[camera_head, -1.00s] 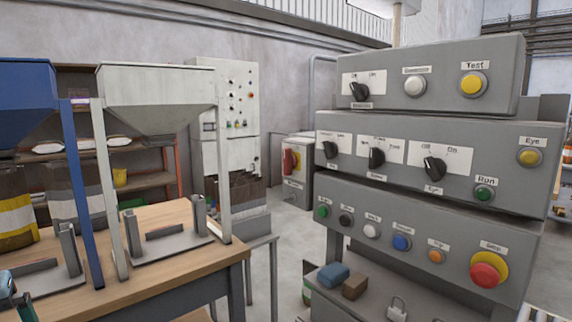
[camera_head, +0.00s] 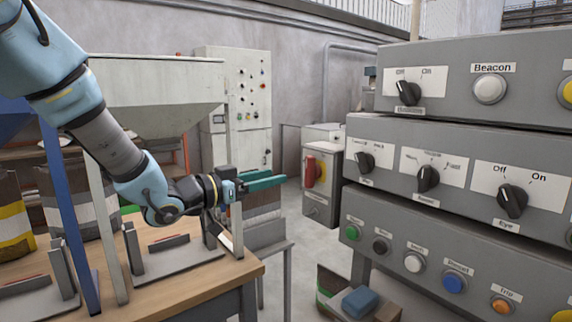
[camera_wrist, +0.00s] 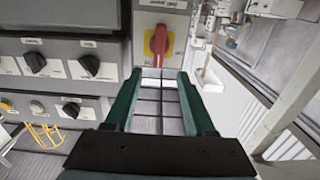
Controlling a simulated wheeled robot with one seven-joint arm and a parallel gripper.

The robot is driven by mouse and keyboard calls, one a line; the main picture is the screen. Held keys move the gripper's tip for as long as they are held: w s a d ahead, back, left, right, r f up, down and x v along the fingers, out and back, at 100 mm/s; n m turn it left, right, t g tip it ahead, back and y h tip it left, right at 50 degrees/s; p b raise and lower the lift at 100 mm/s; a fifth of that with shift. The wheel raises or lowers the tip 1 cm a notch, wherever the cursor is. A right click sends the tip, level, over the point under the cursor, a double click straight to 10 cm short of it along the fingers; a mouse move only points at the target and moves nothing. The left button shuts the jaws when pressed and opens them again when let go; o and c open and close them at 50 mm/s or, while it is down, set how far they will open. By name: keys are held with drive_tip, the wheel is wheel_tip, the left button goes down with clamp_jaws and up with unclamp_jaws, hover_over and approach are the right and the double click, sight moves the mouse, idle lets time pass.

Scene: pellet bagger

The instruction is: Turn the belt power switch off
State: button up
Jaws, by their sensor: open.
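A red rotary handle (camera_head: 315,172) on a yellow plate is on the front of a grey box (camera_head: 318,208), left of the stacked panels; I take it for the belt power switch. Its label is too small to read. The handle looks about upright. It also shows in the wrist view (camera_wrist: 159,41), just beyond the fingertips. My gripper (camera_head: 282,180) has green fingers and is open and empty. It points at the box from the left, apart from it. In the wrist view the gripper (camera_wrist: 158,75) has the handle roughly centred ahead of its gap.
Stacked grey panels (camera_head: 440,145) with knobs and buttons stand close on the right. A wooden bench (camera_head: 190,296) with hopper stands is below my arm. A white control cabinet (camera_head: 238,70) stands behind. A blue block (camera_head: 360,301) lies low at the front.

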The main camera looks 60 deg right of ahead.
sight(306, 168)
drive_tip(key=p+x, duration=0.3)
drive_tip(key=x, duration=0.7)
drive_tip(key=shift+s+d, duration=0.2)
drive_tip(key=shift+d, duration=0.15)
clamp_jaws()
